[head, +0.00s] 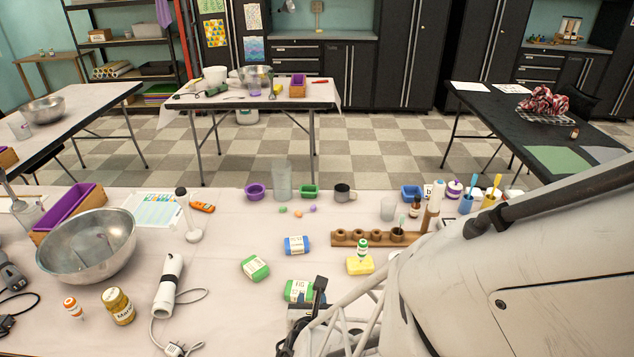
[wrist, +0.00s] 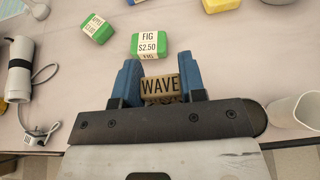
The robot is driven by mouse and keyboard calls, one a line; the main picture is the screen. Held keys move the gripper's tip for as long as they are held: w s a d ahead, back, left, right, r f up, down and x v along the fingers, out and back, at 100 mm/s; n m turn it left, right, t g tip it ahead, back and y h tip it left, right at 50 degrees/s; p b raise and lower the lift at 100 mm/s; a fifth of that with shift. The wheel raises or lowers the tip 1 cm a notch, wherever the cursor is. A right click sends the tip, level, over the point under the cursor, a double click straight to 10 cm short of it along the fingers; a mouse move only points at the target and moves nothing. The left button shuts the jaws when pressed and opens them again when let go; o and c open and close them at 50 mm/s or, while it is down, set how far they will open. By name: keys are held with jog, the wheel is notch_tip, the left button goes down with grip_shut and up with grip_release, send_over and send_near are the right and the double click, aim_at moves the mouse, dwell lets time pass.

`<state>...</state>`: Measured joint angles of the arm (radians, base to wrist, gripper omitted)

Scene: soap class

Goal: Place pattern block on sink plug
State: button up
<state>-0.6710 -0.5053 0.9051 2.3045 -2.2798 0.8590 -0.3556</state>
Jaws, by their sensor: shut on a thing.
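In the wrist view my gripper (wrist: 160,72) has its two blue fingers shut on a small tan block (wrist: 160,86) marked WAVE, which I take to be the pattern block. The word faces the camera. Its underside and its height above the table cannot be told. In the head view my gripper (head: 307,309) is low at the front middle of the table, mostly hidden by my arm, and the block does not show clearly. I cannot make out a sink plug in either view.
A green FIG soap (wrist: 149,45) lies just beyond the fingertips; another green soap (wrist: 96,28) is left of it. A yellow soap (head: 360,265) carries a small bottle.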

jog(key=shift+f, duration=0.1)
jog(key=o, duration=0.9)
jog(key=shift+v, duration=0.8)
jog(key=v, duration=1)
jog(key=shift+r, duration=0.25)
jog(key=shift+s, duration=0.15)
